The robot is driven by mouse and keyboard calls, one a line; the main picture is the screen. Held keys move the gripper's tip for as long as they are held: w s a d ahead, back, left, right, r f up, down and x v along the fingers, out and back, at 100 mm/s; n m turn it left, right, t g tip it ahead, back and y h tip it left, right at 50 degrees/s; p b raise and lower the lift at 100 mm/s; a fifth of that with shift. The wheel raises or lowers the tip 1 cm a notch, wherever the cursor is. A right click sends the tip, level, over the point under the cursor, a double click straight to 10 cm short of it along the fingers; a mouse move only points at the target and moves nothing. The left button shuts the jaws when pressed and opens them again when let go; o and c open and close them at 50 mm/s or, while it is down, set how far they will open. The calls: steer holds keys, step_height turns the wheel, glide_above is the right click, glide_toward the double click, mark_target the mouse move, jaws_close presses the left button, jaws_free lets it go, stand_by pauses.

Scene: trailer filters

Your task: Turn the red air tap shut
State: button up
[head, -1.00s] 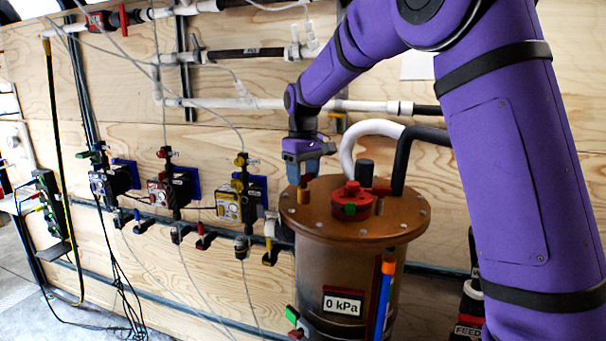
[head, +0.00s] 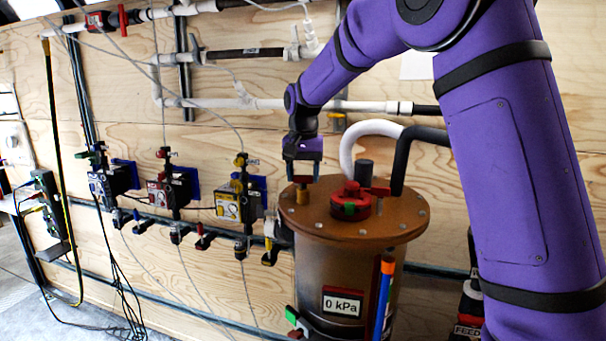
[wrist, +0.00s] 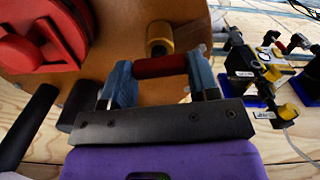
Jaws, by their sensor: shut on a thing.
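The red air tap (wrist: 160,67) shows in the wrist view as a red bar between the two blue-grey finger pads of my gripper (wrist: 162,82). My gripper is shut on it, with a pad at each end of the bar. In the head view my gripper (head: 303,170) points down over the left part of the copper tank lid (head: 325,222), and it mostly hides the tap. A brass fitting (wrist: 158,38) stands on the lid beside the tap in the wrist view. The tap's valve body is hidden.
A red round cap (head: 350,200) sits on the lid to the right of my gripper. White (head: 365,140) and black (head: 415,145) hoses rise behind it. A yellow-marked regulator (head: 235,205) hangs on the wall to the left. The tank's display (head: 342,302) reads 0 kPa.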

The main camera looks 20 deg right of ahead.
steer(key=shift+m, duration=0.7)
steer(key=o, duration=0.9)
step_height(320, 180, up, 11)
steer(key=shift+f, duration=0.1)
stand_by(0.4)
